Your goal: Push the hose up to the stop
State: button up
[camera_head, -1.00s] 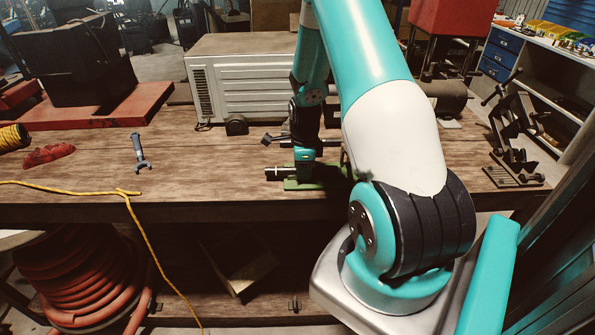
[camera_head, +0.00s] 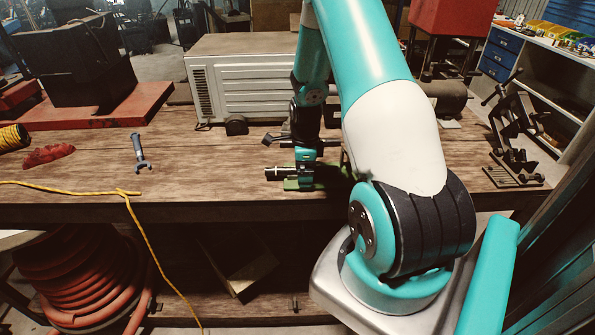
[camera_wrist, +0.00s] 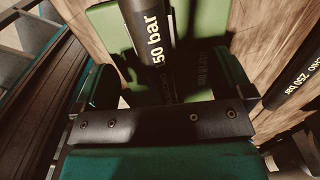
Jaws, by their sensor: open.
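A black hose with white "50 bar" lettering (camera_wrist: 150,40) runs into the top middle of the wrist view. It passes between the two dark green fingers of my gripper (camera_wrist: 165,85), which stand apart on either side of it. In the head view my gripper (camera_head: 305,177) is low at the small green fixture (camera_head: 291,186) on the bench. A short dark hose piece with a pale mark (camera_head: 275,173) sticks out to its left. The stop and the hose's inner end are hidden, so I cannot tell whether they touch.
Another lettered black hose (camera_wrist: 293,75) lies at the right of the wrist view. On the bench are a blue-grey tool (camera_head: 139,152), a red lump (camera_head: 48,155), a yellow cord (camera_head: 70,187) and a white machine (camera_head: 240,82) behind. The bench left of the fixture is mostly clear.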

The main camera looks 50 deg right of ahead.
dwell(0.3)
jog(key=shift+r+p, duration=3.45)
jog(key=shift+r, duration=1.1)
jog(key=w+a+r+n+t+y+b, duration=0.1)
jog(key=a+r+n+b, duration=0.3)
jog(key=a+n, duration=0.55)
jog(key=w+a+r+n+y+b, duration=0.1)
jog(key=a+r+n, duration=0.45)
jog(key=a, duration=0.65)
jog(key=s+a+r+n+y+b, duration=0.1)
jog(key=s+a+r+n+b, duration=0.1)
jog(key=s+a+n, duration=0.6)
jog(key=s+a+r+n+g+y+b, duration=0.1)
jog(key=s+a+r+n+b, duration=0.1)
jog(key=s+a+n, duration=0.7)
jog(key=r+n, duration=0.1)
jog(key=n, duration=0.2)
jog(key=shift+b, duration=0.35)
